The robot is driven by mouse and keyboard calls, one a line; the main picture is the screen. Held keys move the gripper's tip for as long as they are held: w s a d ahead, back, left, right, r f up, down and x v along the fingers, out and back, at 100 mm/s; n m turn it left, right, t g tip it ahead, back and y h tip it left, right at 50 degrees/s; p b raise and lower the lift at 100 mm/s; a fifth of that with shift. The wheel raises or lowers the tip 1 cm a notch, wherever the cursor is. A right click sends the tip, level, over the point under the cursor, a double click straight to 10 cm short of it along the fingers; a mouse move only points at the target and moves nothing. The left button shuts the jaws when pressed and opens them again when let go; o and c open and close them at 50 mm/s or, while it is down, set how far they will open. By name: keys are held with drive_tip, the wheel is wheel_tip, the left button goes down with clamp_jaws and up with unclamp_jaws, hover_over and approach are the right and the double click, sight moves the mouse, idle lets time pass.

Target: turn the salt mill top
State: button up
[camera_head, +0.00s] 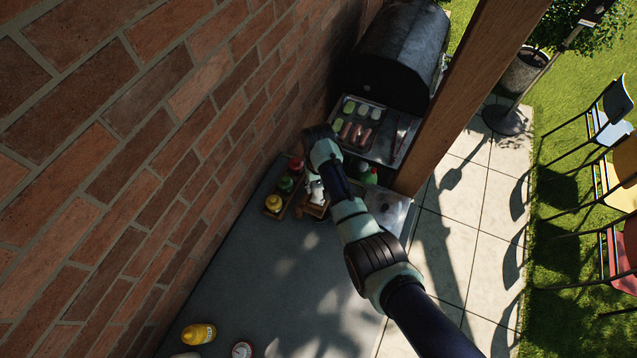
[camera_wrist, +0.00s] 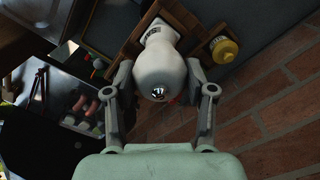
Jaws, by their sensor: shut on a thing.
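The salt mill (camera_wrist: 158,62) is pale cream with a rounded top and a small shiny metal knob (camera_wrist: 158,93). In the wrist view it stands between the fingers of my gripper (camera_wrist: 160,85), which is shut on its top from both sides. Its narrower lower part shows toward a wooden tray. In the head view my gripper (camera_head: 314,186) is small and partly hidden by my arm, over the wooden tray (camera_head: 313,211); the mill can hardly be told apart from it there.
Beside the mill are a yellow-capped bottle (camera_wrist: 223,49) and, in the head view, red and green bottles (camera_head: 286,183). A brick wall (camera_head: 130,130) runs close on the left. A grill (camera_head: 395,50) with a food tray (camera_head: 363,125) stands behind. The grey tabletop (camera_head: 265,280) in front is mostly clear.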

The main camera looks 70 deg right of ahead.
idle(0.4)
drive_tip(key=o, duration=1.2)
wheel_tip(320, 180, up, 12)
drive_tip(key=shift+r, duration=0.1)
